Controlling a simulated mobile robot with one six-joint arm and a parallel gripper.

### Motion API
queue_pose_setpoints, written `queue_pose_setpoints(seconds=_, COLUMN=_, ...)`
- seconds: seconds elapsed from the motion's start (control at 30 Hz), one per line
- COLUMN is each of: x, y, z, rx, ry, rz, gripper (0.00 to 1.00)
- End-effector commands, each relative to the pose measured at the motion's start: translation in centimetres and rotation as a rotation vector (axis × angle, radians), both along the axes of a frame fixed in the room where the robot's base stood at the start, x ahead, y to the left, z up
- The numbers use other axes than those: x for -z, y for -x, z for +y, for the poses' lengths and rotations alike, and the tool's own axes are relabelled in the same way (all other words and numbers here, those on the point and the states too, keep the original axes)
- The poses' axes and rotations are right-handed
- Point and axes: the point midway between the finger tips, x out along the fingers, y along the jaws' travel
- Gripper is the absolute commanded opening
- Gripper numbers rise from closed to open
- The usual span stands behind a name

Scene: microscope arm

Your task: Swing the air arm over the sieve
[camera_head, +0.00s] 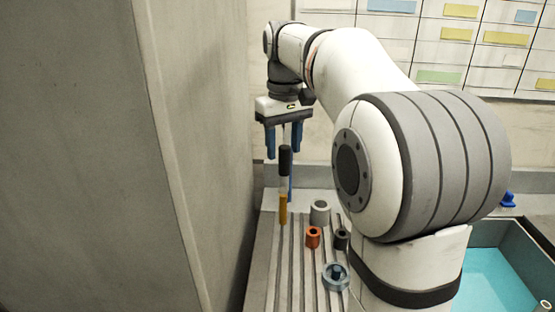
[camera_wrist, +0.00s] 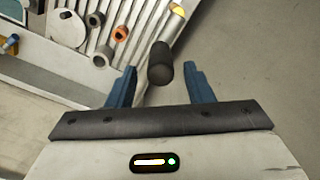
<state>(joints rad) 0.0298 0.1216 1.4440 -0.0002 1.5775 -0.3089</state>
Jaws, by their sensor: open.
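My gripper (camera_head: 284,148) points down over the far end of the ribbed bench, with its two blue fingers apart. A black cylindrical grip (camera_head: 284,162) stands between and just below the fingertips, with a pale section and an orange-yellow part under it. In the wrist view the black grip (camera_wrist: 160,63) shows between the open fingers, with a gap on both sides. It looks like the air arm's handle, but the arm itself is not clear. A round grey-blue ring-shaped part (camera_head: 335,277) lies nearer on the bench; I cannot tell whether it is the sieve.
An orange collar (camera_head: 313,237), a grey cylinder (camera_head: 320,212) and a dark cylinder (camera_head: 342,239) stand on the ribbed bench (camera_head: 265,280). A tall grey wall (camera_head: 190,150) rises close on the left. A blue-floored tray (camera_head: 495,280) is at the right.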

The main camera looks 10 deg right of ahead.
Motion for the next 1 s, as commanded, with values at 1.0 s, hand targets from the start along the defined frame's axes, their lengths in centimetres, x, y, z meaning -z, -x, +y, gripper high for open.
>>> queue_pose_setpoints(seconds=1.0, x=4.0, y=0.0, z=-0.1, rx=0.003, ry=-0.001, rz=-0.002, gripper=0.15)
